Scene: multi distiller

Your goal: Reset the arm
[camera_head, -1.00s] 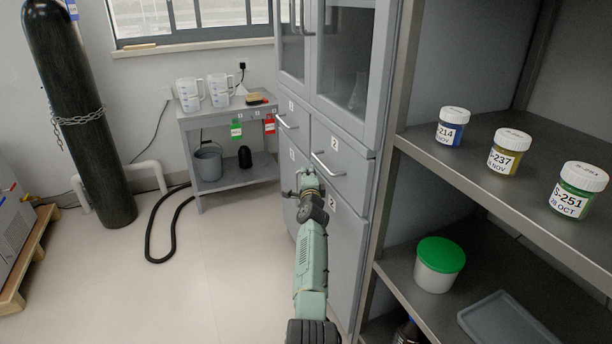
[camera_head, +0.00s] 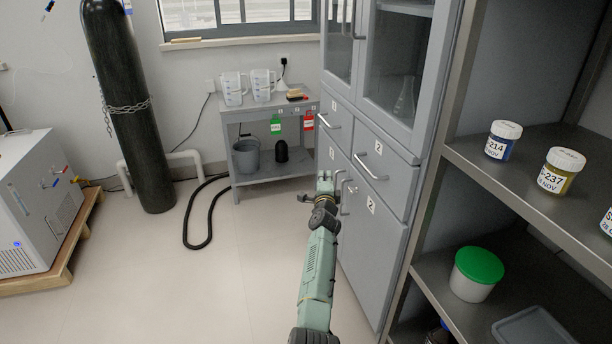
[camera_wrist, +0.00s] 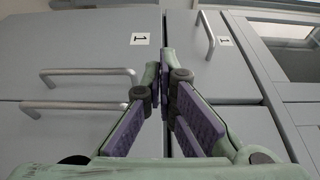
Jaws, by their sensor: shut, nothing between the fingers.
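My green-grey arm reaches forward, and my gripper (camera_head: 326,177) is at its far end in front of the grey cabinet (camera_head: 366,262). In the wrist view my gripper (camera_wrist: 166,62) has its purple-padded fingers shut, with nothing between them. The cabinet's drawer and door fronts (camera_wrist: 82,55) with metal handles and "1" labels lie beyond the fingers. I cannot tell the exact gap between the fingertips and the cabinet.
A shelf rack (camera_head: 447,158) with labelled jars (camera_head: 502,140) and a green-lidded tub (camera_head: 476,274) stands right. A small table (camera_head: 267,112) with jugs is at the back. A gas cylinder (camera_head: 128,110) and a machine (camera_head: 38,200) are left. Open floor (camera_head: 150,275) lies left of my arm.

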